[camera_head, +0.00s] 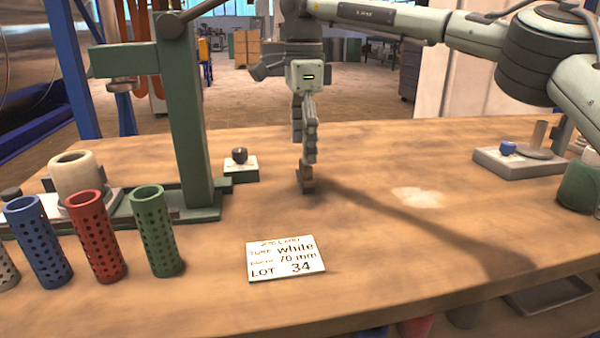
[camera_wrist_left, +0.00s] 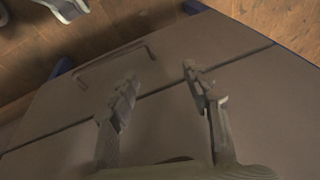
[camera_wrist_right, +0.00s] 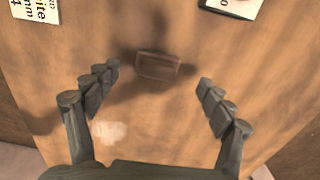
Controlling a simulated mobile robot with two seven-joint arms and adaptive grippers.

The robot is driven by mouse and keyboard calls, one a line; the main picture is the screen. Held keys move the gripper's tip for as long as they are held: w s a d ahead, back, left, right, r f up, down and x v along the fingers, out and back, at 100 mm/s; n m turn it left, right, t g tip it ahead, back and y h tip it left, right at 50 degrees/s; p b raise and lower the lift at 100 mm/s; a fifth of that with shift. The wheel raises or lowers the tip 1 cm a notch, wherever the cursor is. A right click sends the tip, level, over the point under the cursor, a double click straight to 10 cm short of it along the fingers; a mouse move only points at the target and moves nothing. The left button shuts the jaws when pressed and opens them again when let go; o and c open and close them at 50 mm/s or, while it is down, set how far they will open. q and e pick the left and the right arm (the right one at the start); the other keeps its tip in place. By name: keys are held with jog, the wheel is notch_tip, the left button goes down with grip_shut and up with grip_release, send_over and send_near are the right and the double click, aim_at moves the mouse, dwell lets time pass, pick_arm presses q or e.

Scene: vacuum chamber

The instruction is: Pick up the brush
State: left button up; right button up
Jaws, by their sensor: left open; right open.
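A small brown block, which looks like the brush (camera_wrist_right: 157,66), lies on the wooden table in the right wrist view. Its bristles cannot be made out. My right gripper (camera_wrist_right: 158,77) is open above it, with the block between and slightly beyond the fingertips, apparently untouched. In the head view my right gripper (camera_head: 309,165) points down at the table middle and largely hides the brush (camera_head: 306,186). My left gripper (camera_wrist_left: 160,74) is open and empty over a brown-grey panel with a bar handle; it is not in the head view.
A white lot card (camera_head: 286,258) lies in front. Blue, red and green perforated tubes (camera_head: 156,232) and a green press (camera_head: 186,120) stand left. A small block with a dark knob (camera_head: 240,163) is near the gripper. A pale patch (camera_head: 417,197) marks the clear table right.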

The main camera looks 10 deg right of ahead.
aim_at(306, 171)
jog(key=f, duration=0.5)
jog(key=shift+s+d+f, duration=0.2)
jog(key=shift+d+f, duration=0.1)
jog(key=shift+f, duration=0.2)
jog(key=shift+c, duration=0.6)
jog(key=c, duration=1.2)
jog(key=shift+o, duration=0.2)
